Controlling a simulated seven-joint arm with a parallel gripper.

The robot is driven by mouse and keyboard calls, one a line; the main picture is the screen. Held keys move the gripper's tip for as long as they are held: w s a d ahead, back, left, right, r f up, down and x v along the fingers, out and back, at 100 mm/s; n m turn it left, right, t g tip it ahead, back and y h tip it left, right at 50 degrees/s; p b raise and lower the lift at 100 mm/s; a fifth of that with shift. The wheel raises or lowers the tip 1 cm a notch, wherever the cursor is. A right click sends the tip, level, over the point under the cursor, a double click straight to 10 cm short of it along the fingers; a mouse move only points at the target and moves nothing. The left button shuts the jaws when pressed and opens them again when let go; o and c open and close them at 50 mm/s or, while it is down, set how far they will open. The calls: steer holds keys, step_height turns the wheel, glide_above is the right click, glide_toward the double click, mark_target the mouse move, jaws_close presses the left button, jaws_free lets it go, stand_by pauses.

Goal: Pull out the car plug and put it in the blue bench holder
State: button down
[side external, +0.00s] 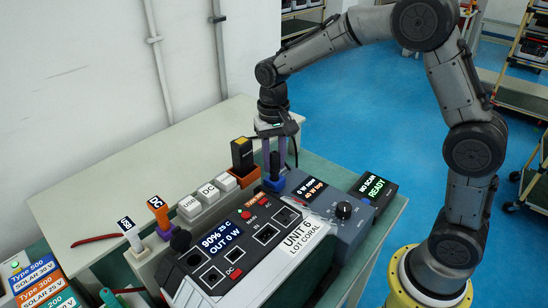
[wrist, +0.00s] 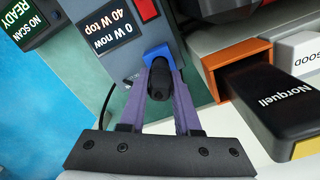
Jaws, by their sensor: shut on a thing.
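The black car plug (side external: 275,167) stands upright at the blue bench holder (side external: 274,185), beside the grey meter box. In the wrist view, the plug (wrist: 160,84) sits between the purple fingers of my gripper (wrist: 161,72), with the blue holder (wrist: 157,52) just beyond its end. My gripper (side external: 274,158) points down and is shut on the plug. The plug's lower end is hidden, so I cannot tell how deep it sits in the holder.
The power unit (side external: 245,250) with its sockets lies in front. A black and yellow Norquell block (side external: 242,155) stands close to my gripper in an orange-edged holder (side external: 245,178). A ready screen (side external: 375,187) is at right. The pale bench (side external: 120,180) behind is mostly clear.

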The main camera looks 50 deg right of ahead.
steer(key=shift+f, duration=1.05)
steer(key=c, duration=0.5)
jaws_free()
steer(key=shift+c, duration=0.2)
steer(key=shift+r, duration=0.1)
step_height(320, 180, up, 13)
steer(key=shift+r, duration=0.15)
steer(key=s+d+r+t, duration=0.1)
steer(key=s+r+t, duration=0.2)
steer(key=s+r, duration=0.7)
steer(key=s+f+n+t, duration=0.2)
steer(key=s+f+n, duration=0.4)
steer(key=s+f, duration=0.5)
steer(key=s, duration=0.4)
steer(key=shift+d+t, duration=0.2)
steer(key=shift+t, duration=0.2)
